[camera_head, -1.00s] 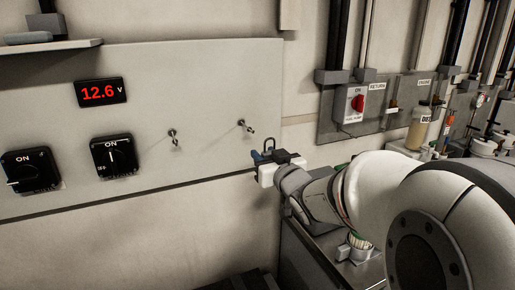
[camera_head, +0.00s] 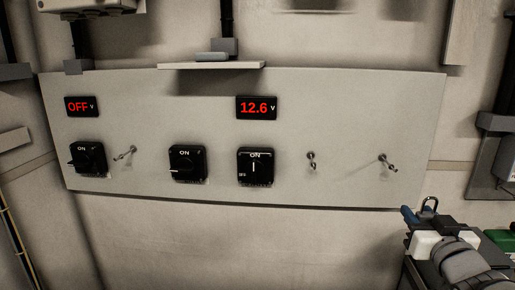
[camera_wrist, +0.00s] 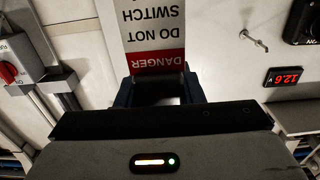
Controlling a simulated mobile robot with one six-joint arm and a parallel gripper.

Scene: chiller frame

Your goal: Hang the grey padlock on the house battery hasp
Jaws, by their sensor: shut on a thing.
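Metal hasps stick out from the grey panel: one at left (camera_head: 127,153), one right of the middle (camera_head: 311,160), one at far right (camera_head: 387,163). I cannot read which is the house battery's. My gripper is below and right of the far-right hasp, apart from it.
The panel (camera_head: 250,85) carries rotary switches (camera_head: 255,166), a 12.6 V display (camera_head: 256,107) and an OFF display (camera_head: 82,106). A small shelf (camera_head: 211,65) juts out above. The wall in front and below the panel is clear. A red switch (camera_wrist: 8,73) shows in the wrist view.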

